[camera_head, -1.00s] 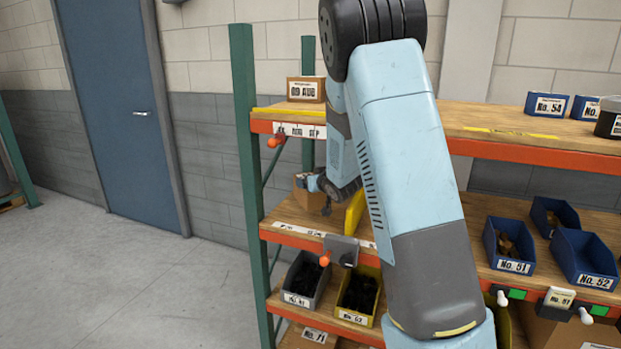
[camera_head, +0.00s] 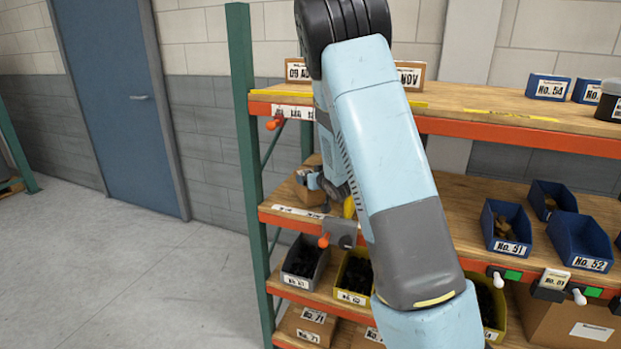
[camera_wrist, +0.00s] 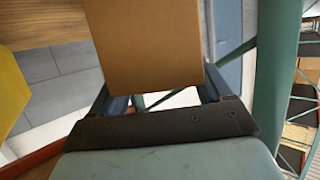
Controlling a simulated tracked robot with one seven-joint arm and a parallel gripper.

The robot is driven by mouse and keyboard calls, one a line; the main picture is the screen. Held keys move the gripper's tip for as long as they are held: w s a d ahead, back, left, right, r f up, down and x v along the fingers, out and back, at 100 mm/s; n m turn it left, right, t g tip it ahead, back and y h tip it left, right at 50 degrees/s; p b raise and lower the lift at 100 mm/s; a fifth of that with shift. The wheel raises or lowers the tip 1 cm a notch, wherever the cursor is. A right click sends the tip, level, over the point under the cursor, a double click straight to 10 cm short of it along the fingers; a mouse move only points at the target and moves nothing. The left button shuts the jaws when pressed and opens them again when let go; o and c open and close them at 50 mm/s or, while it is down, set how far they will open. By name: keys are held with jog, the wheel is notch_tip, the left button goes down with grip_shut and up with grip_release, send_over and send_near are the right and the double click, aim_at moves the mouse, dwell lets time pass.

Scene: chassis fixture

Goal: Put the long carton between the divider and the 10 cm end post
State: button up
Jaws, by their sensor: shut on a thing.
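The long carton (camera_wrist: 150,45) is plain brown cardboard and fills the upper middle of the wrist view. My gripper (camera_wrist: 158,92) is shut on it, one finger at each side. In the head view the carton (camera_head: 308,190) is at the left end of the middle shelf, with my gripper (camera_head: 322,182) at its right. I cannot tell whether it touches the shelf. The yellow divider (camera_head: 349,208) is mostly hidden behind my arm; a yellow panel, likely the divider, shows left of the carton in the wrist view (camera_wrist: 10,92). A green end post (camera_wrist: 278,80) stands right of it.
The upper shelf (camera_head: 490,112) hangs above, with small labelled boxes (camera_head: 410,75). An orange knob (camera_head: 323,241) and grey plate sit at the middle shelf's front edge. Dark bins (camera_head: 304,262) stand below. Blue bins (camera_head: 507,228) stand at the right.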

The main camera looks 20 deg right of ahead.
jog(key=shift+f, duration=0.4)
dwell(0.3)
jog(key=o, duration=1.4)
jog(key=shift+r, duration=0.55)
notch_tip(320, 180, up, 2)
jog(key=shift+r, duration=0.15)
jog(key=s+d+r+m+g+h, duration=0.1)
jog(key=s+r+g, duration=0.1)
jog(key=s+r, duration=0.85)
jog(key=s+d+r+m+g+h, duration=0.15)
jog(key=s+r, duration=0.35)
jog(key=s, duration=1.1)
jog(key=s+a+g, duration=0.1)
jog(key=s+g, duration=0.1)
jog(key=s, duration=0.7)
jog(key=s+a+r+g, duration=0.1)
jog(key=s+a+g, duration=0.1)
jog(key=s, duration=0.8)
jog(key=shift+s+r, duration=0.15)
jog(key=shift+r, duration=0.1)
